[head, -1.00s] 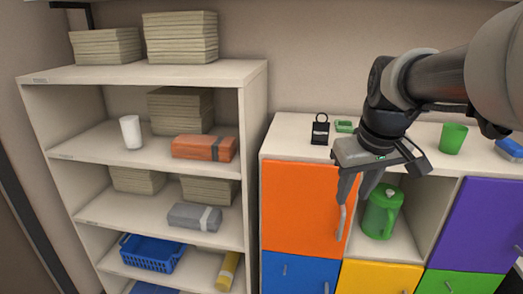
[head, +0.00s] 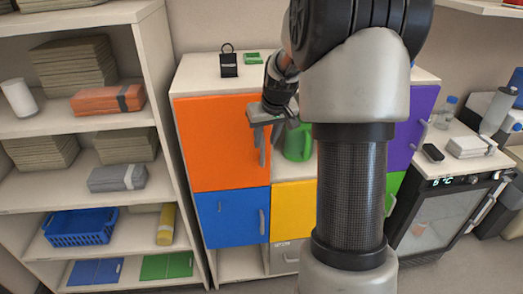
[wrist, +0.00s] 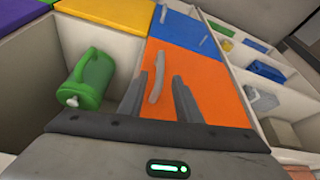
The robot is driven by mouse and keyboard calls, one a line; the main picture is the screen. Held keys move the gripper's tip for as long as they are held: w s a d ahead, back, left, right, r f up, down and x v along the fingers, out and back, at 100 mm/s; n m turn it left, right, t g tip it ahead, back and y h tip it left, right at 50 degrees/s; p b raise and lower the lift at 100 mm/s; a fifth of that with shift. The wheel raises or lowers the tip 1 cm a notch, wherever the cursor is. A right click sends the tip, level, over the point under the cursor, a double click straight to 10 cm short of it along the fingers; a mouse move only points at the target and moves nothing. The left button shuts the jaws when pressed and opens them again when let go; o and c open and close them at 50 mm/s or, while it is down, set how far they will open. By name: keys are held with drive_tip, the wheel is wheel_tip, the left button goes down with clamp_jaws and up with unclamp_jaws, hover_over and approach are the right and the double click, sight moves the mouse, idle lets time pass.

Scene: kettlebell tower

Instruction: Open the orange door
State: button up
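The orange door (head: 222,145) is the upper left front of the low cabinet and looks closed. Its grey bar handle (wrist: 158,76) stands upright near the door's right edge. My gripper (wrist: 158,90) is open, with one finger on each side of the handle in the wrist view. The handle reaches past the fingertips there, and I cannot tell whether a finger touches it. In the head view my gripper (head: 266,140) is in front of the door's right edge, and its fingers partly cover the handle.
A green jug (head: 298,143) stands in the open compartment right of the door, close to my gripper. A blue door (head: 232,215) and a yellow door (head: 294,208) are below. A black padlock-like weight (head: 229,62) stands on the cabinet top. An open shelf (head: 170,130) adjoins at left.

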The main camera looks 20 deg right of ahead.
sight(263, 147)
drive_tip(key=x, duration=0.7)
clamp_jaws()
